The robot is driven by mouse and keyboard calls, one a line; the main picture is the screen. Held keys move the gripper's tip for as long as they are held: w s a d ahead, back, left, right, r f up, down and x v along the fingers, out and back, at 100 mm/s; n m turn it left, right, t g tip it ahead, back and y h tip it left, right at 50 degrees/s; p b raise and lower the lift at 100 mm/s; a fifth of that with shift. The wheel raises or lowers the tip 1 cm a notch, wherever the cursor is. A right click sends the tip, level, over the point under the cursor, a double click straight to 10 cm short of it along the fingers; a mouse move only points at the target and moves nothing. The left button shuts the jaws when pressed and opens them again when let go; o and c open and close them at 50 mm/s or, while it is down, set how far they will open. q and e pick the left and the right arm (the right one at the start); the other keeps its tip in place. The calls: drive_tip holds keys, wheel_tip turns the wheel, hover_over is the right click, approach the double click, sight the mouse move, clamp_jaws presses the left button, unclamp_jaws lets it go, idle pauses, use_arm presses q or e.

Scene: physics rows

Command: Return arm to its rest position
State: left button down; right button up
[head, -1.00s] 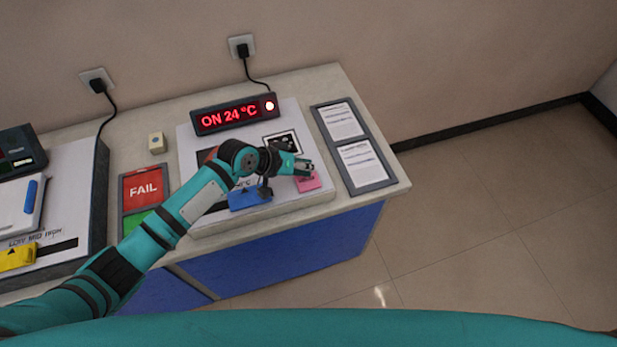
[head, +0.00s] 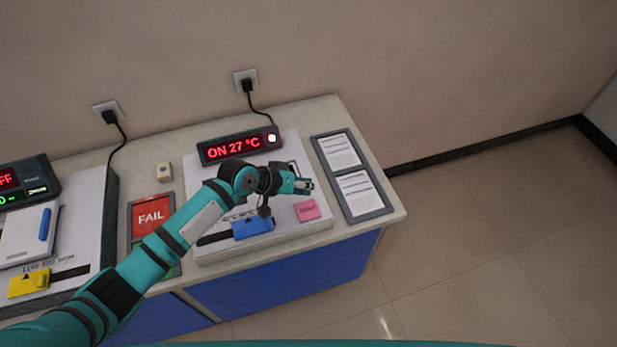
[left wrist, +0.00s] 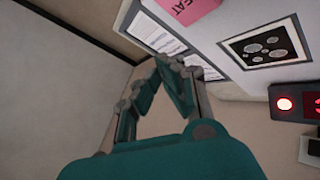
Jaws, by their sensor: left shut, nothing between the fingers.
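My left arm comes in from the left in the head view and reaches over the white heater panel (head: 290,235). My left gripper (head: 306,185) is shut and empty, above the panel's right part, between the display and the pink button. In the left wrist view its fingertips (left wrist: 165,62) meet with nothing between them. The pink button (head: 307,210) is just below the gripper and apart from it in the picture; it also shows in the left wrist view (left wrist: 190,8). The display (head: 238,146) reads ON 27 °C. My right gripper is not in view.
A blue slider (head: 253,227) sits on the panel below my forearm. A framed pair of papers (head: 352,175) lies to the right. A red FAIL card (head: 151,216), a small beige block (head: 164,172) and another device (head: 60,230) with a yellow slider are left. Floor is clear at right.

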use_arm(q)
drive_tip(key=s+a+m+y, duration=0.1)
drive_tip(key=s+a+y, duration=0.15)
drive_tip(key=s, duration=1.05)
drive_tip(key=s+a+r+n+g+y, duration=0.1)
drive_tip(key=s+a+y, duration=0.2)
drive_tip(key=s+a, duration=0.5)
drive_tip(key=s+a+r+n+y, duration=0.1)
drive_tip(key=s+a+r+y, duration=0.1)
drive_tip(key=s+a, duration=0.6)
wheel_tip(320, 180, down, 34)
drive_tip(key=a+g+b, duration=0.1)
drive_tip(key=a+b, duration=0.1)
drive_tip(key=b, duration=0.5)
drive_tip(key=s+a+f+g+b, duration=0.1)
drive_tip(key=s+f+b, duration=0.3)
drive_tip(key=s+f, duration=1.3)
wheel_tip(320, 180, down, 3)
drive_tip(key=shift+a+f+g+b, duration=0.1)
drive_tip(key=shift+a+g+b, duration=0.2)
drive_tip(key=shift+a, duration=0.5)
